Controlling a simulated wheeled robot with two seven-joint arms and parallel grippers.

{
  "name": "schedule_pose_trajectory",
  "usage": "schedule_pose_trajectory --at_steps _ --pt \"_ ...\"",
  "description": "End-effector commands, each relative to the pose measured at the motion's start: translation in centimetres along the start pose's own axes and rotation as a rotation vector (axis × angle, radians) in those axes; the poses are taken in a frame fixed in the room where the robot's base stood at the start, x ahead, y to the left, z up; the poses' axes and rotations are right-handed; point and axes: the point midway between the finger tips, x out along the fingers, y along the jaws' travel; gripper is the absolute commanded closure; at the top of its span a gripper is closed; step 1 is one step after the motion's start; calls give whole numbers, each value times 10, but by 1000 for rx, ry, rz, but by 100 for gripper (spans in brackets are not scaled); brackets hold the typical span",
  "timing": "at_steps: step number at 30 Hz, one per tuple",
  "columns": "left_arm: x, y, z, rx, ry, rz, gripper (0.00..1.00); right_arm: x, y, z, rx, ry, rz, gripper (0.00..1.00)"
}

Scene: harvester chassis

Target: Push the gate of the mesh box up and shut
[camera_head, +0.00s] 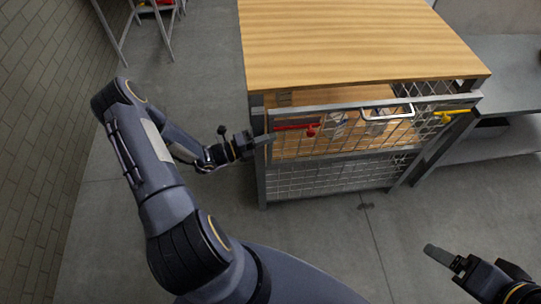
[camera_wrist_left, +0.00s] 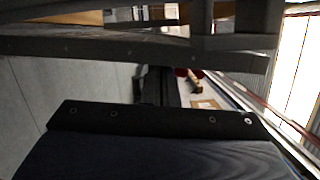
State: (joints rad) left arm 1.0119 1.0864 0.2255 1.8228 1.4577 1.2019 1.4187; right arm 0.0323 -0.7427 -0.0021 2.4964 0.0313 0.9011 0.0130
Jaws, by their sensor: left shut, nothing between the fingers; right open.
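The mesh box (camera_head: 263,182) is a grey metal frame with wire mesh under a wooden top. Its gate (camera_head: 375,103) is a wire panel in the upper front, standing near upright with its top bar just below the wooden top. I cannot tell whether it is fully shut. My left gripper (camera_head: 268,138) is shut and empty at the gate's left end; contact is unclear. Dark bars cross the left wrist view close up. My right gripper (camera_head: 440,258) is open and empty, low at right, away from the box.
A grey bench (camera_head: 507,70) stands at the right. A metal rack (camera_head: 150,8) stands at the back left. The floor (camera_head: 330,235) in front is clear.

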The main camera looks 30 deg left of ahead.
Motion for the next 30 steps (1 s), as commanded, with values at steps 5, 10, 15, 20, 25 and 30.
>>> schedule_pose_trajectory --at_steps 5,10,15,20,25,30 --pt "6 3 27 -35 -3 12 100 4 2 2 0 0 0 19" --pt "10 3 41 -38 -2 12 100 7 3 4 0 0 0 19" --pt "12 3 48 -39 -3 12 100 8 4 4 0 0 0 19" --pt "12 2 50 -38 -6 12 100 8 4 4 0 0 0 19" --pt "12 1 52 -35 -8 11 100 8 4 4 0 0 0 19" --pt "12 1 51 -34 -8 10 100 8 3 4 0 0 0 19"
